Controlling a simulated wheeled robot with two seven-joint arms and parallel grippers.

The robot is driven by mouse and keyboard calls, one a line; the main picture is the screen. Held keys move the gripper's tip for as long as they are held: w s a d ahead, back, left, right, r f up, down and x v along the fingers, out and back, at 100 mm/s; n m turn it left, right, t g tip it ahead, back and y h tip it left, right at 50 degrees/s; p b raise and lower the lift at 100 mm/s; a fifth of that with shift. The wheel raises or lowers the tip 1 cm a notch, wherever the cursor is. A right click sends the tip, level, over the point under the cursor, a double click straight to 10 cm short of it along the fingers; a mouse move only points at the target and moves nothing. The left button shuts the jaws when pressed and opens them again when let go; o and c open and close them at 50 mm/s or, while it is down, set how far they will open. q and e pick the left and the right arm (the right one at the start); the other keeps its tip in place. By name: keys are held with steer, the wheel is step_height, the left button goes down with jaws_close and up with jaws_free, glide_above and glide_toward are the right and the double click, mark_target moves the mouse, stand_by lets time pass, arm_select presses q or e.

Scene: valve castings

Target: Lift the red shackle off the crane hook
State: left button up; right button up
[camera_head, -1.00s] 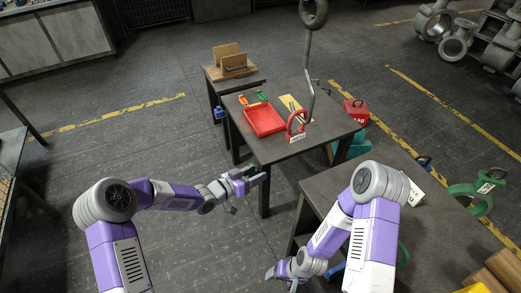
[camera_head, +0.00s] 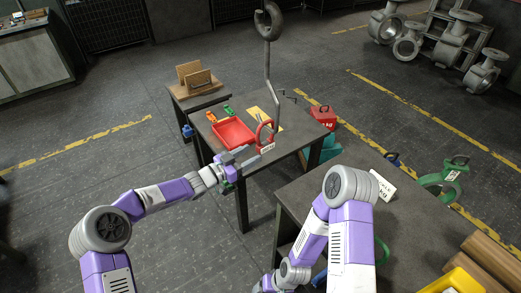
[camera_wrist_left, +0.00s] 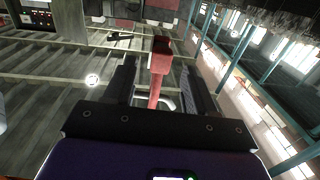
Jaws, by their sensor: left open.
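The red shackle (camera_head: 259,132) is a red loop with a white tag (camera_head: 267,148). My left gripper (camera_head: 243,159) is open, just left of and nearer than the shackle. In the left wrist view, a red part of the shackle (camera_wrist_left: 160,62) shows between the two spread fingers of the left gripper (camera_wrist_left: 160,80); contact cannot be told. My right gripper (camera_head: 264,284) is low at the bottom edge, partly cut off, its jaws unclear.
A red tray (camera_head: 232,133) sits left of the shackle on the dark table (camera_head: 296,133). A yellow item (camera_head: 262,117) lies behind. A red weight (camera_head: 322,117) stands beyond the right side. A nearer table (camera_head: 415,225) is at right, with a white sign (camera_head: 382,185).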

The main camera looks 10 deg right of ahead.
mark_target(258, 149)
arm_select(q)
steer(key=shift+x, duration=2.8)
jaws_close()
steer(key=shift+r, duration=0.1)
steer(key=shift+r, duration=0.1)
steer(key=shift+r+p, duration=1.3)
steer(key=shift+r, duration=0.3)
